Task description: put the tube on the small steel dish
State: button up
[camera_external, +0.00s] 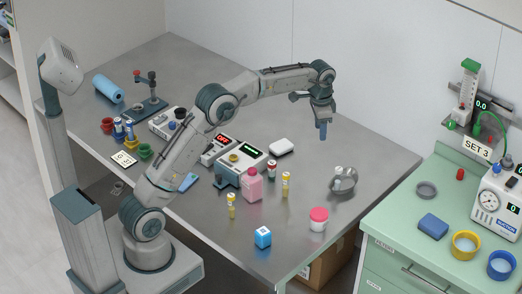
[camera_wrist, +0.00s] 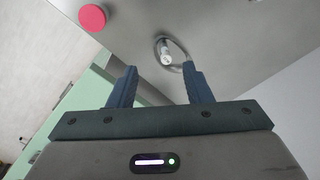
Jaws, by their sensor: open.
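The small steel dish (camera_external: 345,186) sits on the steel table, to the right of the table's middle. A short pale tube-like piece (camera_external: 338,170) shows at its far left rim. In the wrist view the dish's shiny rim (camera_wrist: 186,54) is ahead of the fingers, with the pale piece (camera_wrist: 165,56) at its left side. It looks to be within the rim, but I cannot tell how it rests. My gripper (camera_external: 323,132) is open, pointing down above the table, behind and left of the dish. In the wrist view the gap between my fingers (camera_wrist: 160,84) is empty.
Yellow-banded vials (camera_external: 286,184), a pink bottle (camera_external: 252,185) and devices (camera_external: 242,158) stand left. A green cabinet (camera_external: 395,224) is at right.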

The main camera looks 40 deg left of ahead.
jog(key=s+a+r+n+t, duration=0.1)
jog(key=s+a+r, duration=0.2)
jog(key=s, duration=0.2)
jog(key=s+a+r+n, duration=0.1)
jog(key=s+a+r, duration=0.1)
jog(key=s+r, duration=0.25)
jog(key=s+a+f+n, duration=0.1)
jog(key=s+a+f, duration=0.1)
jog(key=s, duration=0.8)
jog(key=s+a+f+n+t, duration=0.1)
jog(key=s+a+f+n, duration=0.1)
jog(key=s, duration=0.8)
jog(key=s+a+f+n, duration=0.2)
jog(key=s+a, duration=0.2)
jog(key=s, duration=0.6)
jog(key=shift+a+f+t, duration=0.15)
jog(key=shift+f+t, duration=0.05)
jog(key=shift+t, duration=0.2)
